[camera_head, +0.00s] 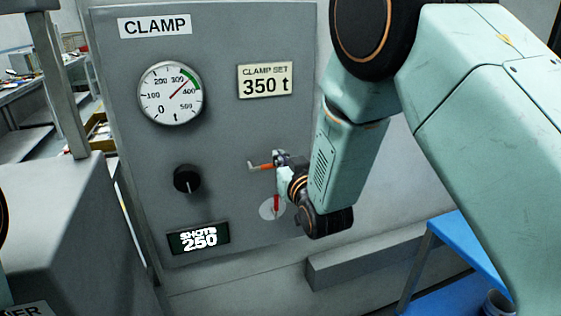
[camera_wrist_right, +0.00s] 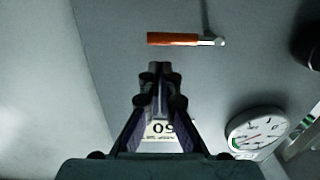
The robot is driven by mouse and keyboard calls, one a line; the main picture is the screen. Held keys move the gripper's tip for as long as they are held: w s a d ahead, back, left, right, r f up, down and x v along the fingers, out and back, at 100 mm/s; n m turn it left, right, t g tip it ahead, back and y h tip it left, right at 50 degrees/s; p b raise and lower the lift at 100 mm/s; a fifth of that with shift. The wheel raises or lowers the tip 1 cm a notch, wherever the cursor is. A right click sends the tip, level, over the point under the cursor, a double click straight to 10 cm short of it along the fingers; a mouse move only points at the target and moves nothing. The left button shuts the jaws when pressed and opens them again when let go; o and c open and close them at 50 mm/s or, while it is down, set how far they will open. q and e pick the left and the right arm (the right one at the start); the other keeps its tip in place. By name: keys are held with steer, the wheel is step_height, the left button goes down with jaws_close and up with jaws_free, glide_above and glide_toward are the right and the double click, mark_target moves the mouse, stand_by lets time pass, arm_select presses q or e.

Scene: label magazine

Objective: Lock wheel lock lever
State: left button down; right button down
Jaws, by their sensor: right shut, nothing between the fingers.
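An orange-handled lever (camera_head: 265,167) with a metal end sticks out from the grey control panel (camera_head: 225,130), lying about level. In the right wrist view the orange lever (camera_wrist_right: 175,39) lies beyond my fingertips, with its metal end to the right. My right gripper (camera_head: 279,158) is beside the lever in the head view and hides part of it. In the right wrist view my right gripper (camera_wrist_right: 161,68) is shut and empty, with a gap in the picture between its tips and the lever. My left gripper is out of view.
The panel carries a round gauge (camera_head: 170,93), a black knob (camera_head: 187,179), a SHOTS 250 display (camera_head: 198,238) and a CLAMP SET 350 t plate (camera_head: 265,80). A pale disc with a red piece (camera_head: 276,204) is below my gripper. A blue table (camera_head: 470,245) stands at right.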

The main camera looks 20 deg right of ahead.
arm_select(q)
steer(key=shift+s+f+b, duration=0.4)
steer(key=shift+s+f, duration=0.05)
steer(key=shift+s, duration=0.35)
arm_select(e)
steer(key=shift+w+f+m, duration=0.2)
steer(key=shift+f+m, duration=0.3)
steer(key=shift+f, duration=0.4)
